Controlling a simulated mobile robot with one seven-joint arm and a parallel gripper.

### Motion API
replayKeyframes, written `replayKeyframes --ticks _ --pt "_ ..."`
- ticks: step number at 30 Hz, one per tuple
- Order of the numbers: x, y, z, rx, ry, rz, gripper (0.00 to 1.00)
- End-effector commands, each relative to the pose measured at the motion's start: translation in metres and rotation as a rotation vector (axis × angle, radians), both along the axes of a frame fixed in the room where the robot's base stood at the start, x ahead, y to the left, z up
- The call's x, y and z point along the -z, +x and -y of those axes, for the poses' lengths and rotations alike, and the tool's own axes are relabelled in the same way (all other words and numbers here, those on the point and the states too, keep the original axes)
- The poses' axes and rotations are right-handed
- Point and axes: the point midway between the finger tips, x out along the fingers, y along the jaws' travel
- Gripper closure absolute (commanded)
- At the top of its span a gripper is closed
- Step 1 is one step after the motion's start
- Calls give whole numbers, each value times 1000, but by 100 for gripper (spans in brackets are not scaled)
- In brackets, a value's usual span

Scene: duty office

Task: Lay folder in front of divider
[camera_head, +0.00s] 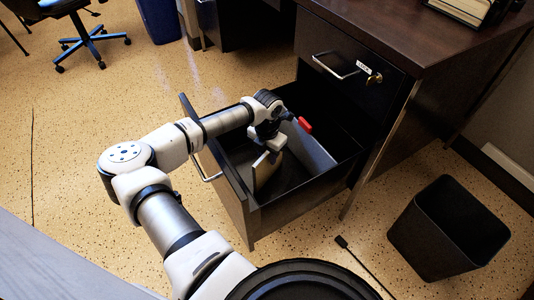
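The lower desk drawer (248,208) is pulled out and open at the top. A grey divider panel (312,150) stands inside it, toward the desk side. A tan folder (265,172), seen nearly edge-on, is upright in the drawer, on the drawer-front side of the divider and apart from it. My gripper (273,153) reaches down into the drawer from above, with its fingers at the folder's top edge. It appears shut on the folder. The folder's lower edge is close to the drawer floor; I cannot tell whether it touches.
A red piece (304,124) shows beside my wrist, above the divider. A closed upper drawer (350,72) with a handle and key is behind. A black bin (447,232) stands at right. A blue-based chair (88,38) and a blue bin (160,18) are far back. Floor at left is clear.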

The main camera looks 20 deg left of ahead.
Motion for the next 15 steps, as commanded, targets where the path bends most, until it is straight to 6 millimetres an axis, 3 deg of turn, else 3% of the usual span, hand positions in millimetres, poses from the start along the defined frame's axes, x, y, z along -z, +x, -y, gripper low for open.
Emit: replayKeyframes --ticks 8,15 --pt "-14 0 0 0 1 1 66" --pt "-64 1 -1 1 2 3 66"
